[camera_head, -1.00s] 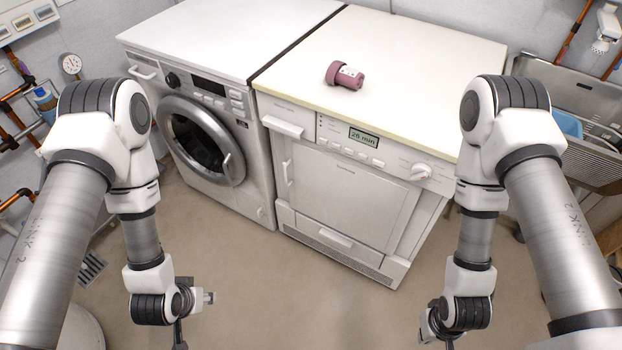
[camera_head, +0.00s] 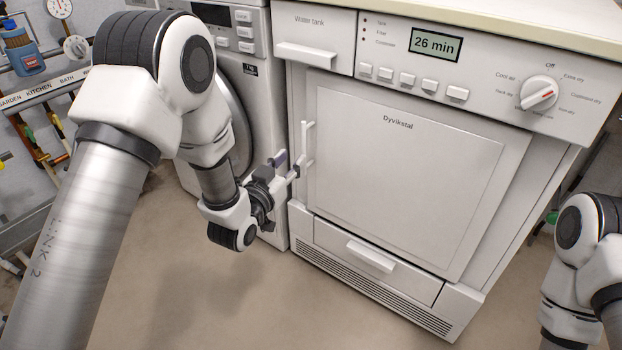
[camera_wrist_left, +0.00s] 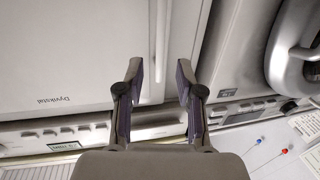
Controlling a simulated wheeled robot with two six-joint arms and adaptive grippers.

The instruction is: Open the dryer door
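The dryer (camera_head: 405,190) is the white front-loader with the "26 min" display, and its square door (camera_head: 400,175) is shut. The slim vertical door handle (camera_head: 306,150) is on the door's left edge. My left gripper (camera_head: 287,167) is open at the handle, coming from the left. In the left wrist view, the handle (camera_wrist_left: 160,42) appears between the two spread fingertips of my left gripper (camera_wrist_left: 159,70), and I see no grip on it. My right gripper is out of view; only part of my right arm shows at the right edge.
A washing machine (camera_head: 240,110) stands against the dryer's left side, close behind my left arm. The dryer has a water tank drawer (camera_head: 310,35) and a dial (camera_head: 540,93) above, and a lower flap (camera_head: 370,255). Floor (camera_head: 220,300) in front is clear.

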